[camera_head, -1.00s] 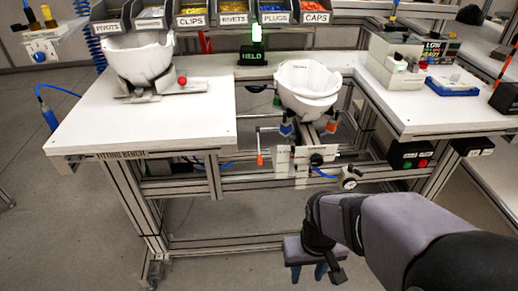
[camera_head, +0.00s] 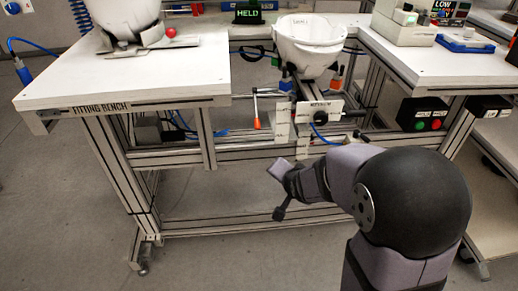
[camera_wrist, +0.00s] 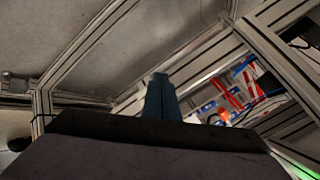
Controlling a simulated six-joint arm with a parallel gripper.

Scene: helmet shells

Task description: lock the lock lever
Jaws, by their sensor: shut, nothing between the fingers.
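A lever with an orange grip (camera_head: 257,122) hangs down under the front of the fixture, left of its white label plate (camera_head: 322,110); I take it for the lock lever. A small orange spot, perhaps the same grip, shows in the wrist view (camera_wrist: 223,116). A white helmet shell (camera_head: 308,48) sits on the fixture above. My gripper's blue fingers (camera_wrist: 161,98) are shut together and empty in the wrist view. In the head view my wrist is below and right of the lever, apart from it; the fingertips are hidden there.
The white fitting bench (camera_head: 120,78) stands at left with another shell (camera_head: 122,12) on it. Frame rails (camera_head: 240,152) run behind my wrist. A button box (camera_head: 422,114) hangs at right. A green HELD sign (camera_head: 248,14) is lit. The floor in front is open.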

